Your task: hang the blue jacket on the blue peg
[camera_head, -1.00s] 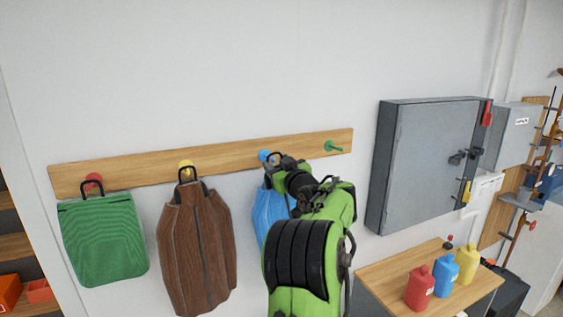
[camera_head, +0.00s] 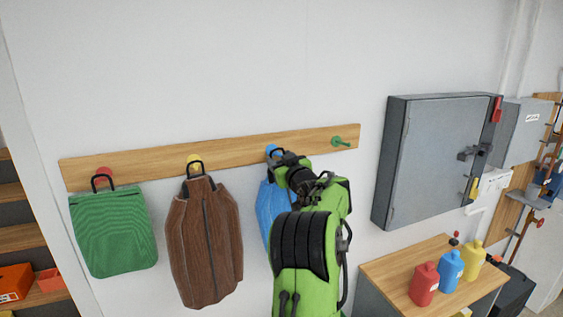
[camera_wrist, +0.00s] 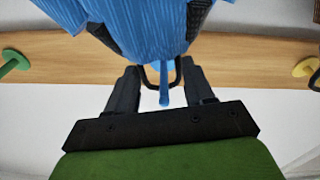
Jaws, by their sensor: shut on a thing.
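The blue jacket (camera_head: 271,208) hangs below the blue peg (camera_head: 270,149) on the wooden rail, partly hidden by my arm in the head view. In the wrist view the jacket (camera_wrist: 150,22) fills the top, and its dark hanging loop (camera_wrist: 178,72) lies between my fingers. The blue peg (camera_wrist: 164,92) shows inside the loop's outline; whether the loop rests on it is hard to tell. My gripper (camera_wrist: 162,76) is shut on the jacket's loop, close to the rail. In the head view my gripper (camera_head: 281,158) is just beside the blue peg.
The rail (camera_head: 240,149) also has a bare green peg (camera_head: 338,141), a yellow peg (camera_head: 193,160) with a brown jacket (camera_head: 205,240), and a red peg (camera_head: 103,172) with a green bag (camera_head: 113,232). A grey cabinet (camera_head: 435,155) and a bench (camera_head: 405,268) with bottles stand right.

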